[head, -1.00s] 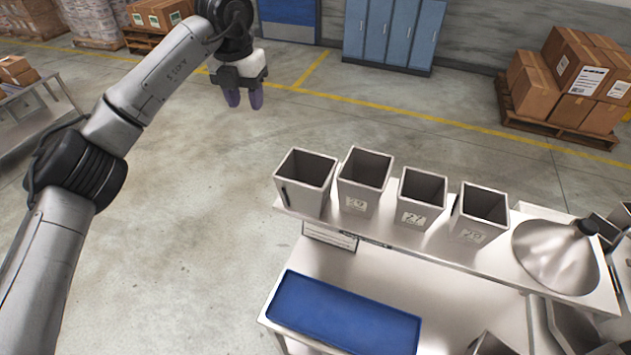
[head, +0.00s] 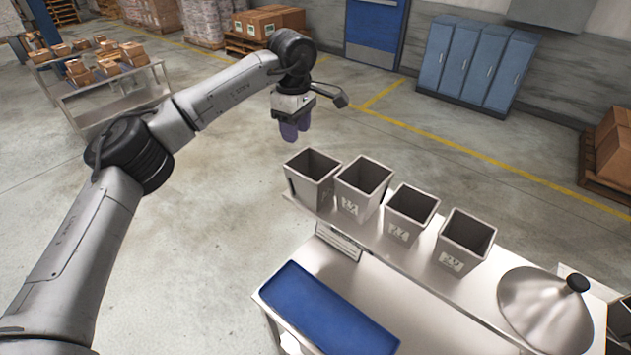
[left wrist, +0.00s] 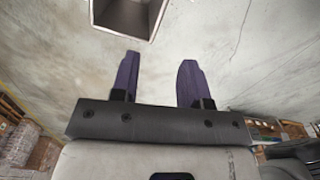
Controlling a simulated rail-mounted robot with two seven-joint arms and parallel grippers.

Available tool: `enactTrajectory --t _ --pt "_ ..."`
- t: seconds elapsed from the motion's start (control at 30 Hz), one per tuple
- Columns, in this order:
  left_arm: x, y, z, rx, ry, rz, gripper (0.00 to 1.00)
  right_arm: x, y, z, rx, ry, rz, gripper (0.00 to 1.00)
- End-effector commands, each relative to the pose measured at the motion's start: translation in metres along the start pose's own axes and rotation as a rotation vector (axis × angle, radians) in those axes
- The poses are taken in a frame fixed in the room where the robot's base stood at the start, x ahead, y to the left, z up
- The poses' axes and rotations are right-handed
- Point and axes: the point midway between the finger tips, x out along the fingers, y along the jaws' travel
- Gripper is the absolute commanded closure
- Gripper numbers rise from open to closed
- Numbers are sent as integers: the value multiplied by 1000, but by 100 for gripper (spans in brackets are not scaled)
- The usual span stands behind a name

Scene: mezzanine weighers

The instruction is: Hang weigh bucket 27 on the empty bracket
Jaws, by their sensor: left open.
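Weigh bucket 27 (head: 399,231) is a grey, square, open-topped metal bucket, third from the left in a row on the raised steel shelf. Its label is blurred now but read 27 a second ago. My left gripper (head: 295,130) has purple fingers pointing down, above and beyond the row's left end, apart from the buckets. In the left wrist view its fingers (left wrist: 158,82) are spread with nothing between them. An open bucket (left wrist: 128,14) shows beyond them at the top edge; I cannot tell which one. I cannot make out the empty bracket. My right gripper is not in view.
Other weigh buckets stand close beside it: the leftmost (head: 312,182), one next to it (head: 352,203) and one at right (head: 452,258). A metal cone (head: 540,308) is farther right. A blue tray (head: 330,312) lies on the lower surface. Open floor lies behind.

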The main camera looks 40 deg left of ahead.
Motion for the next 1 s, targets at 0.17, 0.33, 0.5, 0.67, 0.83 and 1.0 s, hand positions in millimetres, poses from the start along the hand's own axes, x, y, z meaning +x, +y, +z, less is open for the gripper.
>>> enactTrajectory --t 0.17,0.33,0.5,0.67,0.83,1.0 --pt "1 0 0 136 0 1 58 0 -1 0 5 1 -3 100" --pt "19 0 0 171 1 -1 58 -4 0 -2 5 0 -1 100" --pt "49 0 0 170 1 -2 58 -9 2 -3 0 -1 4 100" --pt "71 0 1 169 0 0 58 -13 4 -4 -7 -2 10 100" --pt "84 0 1 169 0 1 58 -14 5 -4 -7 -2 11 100" --pt "90 0 1 168 0 0 58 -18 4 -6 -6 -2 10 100"
